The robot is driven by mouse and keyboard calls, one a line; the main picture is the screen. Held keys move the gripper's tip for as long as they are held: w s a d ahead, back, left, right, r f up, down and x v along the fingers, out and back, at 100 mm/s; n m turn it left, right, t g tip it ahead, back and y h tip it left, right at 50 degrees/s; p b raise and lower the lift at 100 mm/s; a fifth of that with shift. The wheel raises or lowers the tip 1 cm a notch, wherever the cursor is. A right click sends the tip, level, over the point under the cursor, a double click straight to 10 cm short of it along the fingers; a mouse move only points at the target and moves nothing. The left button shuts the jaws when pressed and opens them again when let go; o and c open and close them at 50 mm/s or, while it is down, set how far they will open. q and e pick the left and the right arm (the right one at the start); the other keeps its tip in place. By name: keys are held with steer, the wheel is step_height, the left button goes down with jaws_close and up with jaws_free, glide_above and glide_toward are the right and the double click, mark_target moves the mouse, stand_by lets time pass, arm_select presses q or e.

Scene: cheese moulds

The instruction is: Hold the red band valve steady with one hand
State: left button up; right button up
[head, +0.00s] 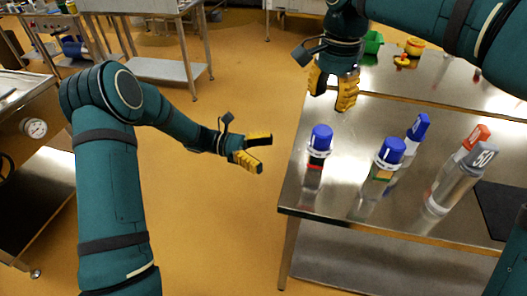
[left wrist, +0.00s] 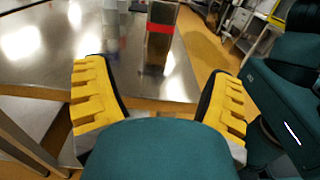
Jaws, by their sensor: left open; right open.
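The red band valve (head: 319,143) stands upright near the front left corner of the steel table. It has a blue cap, a clear body and a red band low down. The red band (left wrist: 160,28) also shows at the top of the left wrist view, between my fingers and beyond them. My left gripper (head: 265,153) is open and empty, off the table's left edge, pointing toward the valve without touching it.
Beside it on the table (head: 325,190) stand a blue-capped piece with a green and yellow band (head: 388,155), another blue-topped piece (head: 417,128), an orange-topped piece (head: 473,141) and a clear cylinder marked 50 (head: 464,178). A dark mat (head: 500,208) lies at right.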

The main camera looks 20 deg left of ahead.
mark_target(316, 162)
arm_select(q)
steer(key=d, duration=1.3)
steer(key=shift+s+d+r, duration=0.1)
steer(key=shift+d, duration=0.25)
steer(key=c, duration=1.4)
arm_select(e)
steer(key=o, duration=0.6)
steer(key=n, duration=0.9)
steer(key=shift+w+r, duration=0.3)
steer(key=shift+r, duration=0.05)
step_height(316, 162, down, 11)
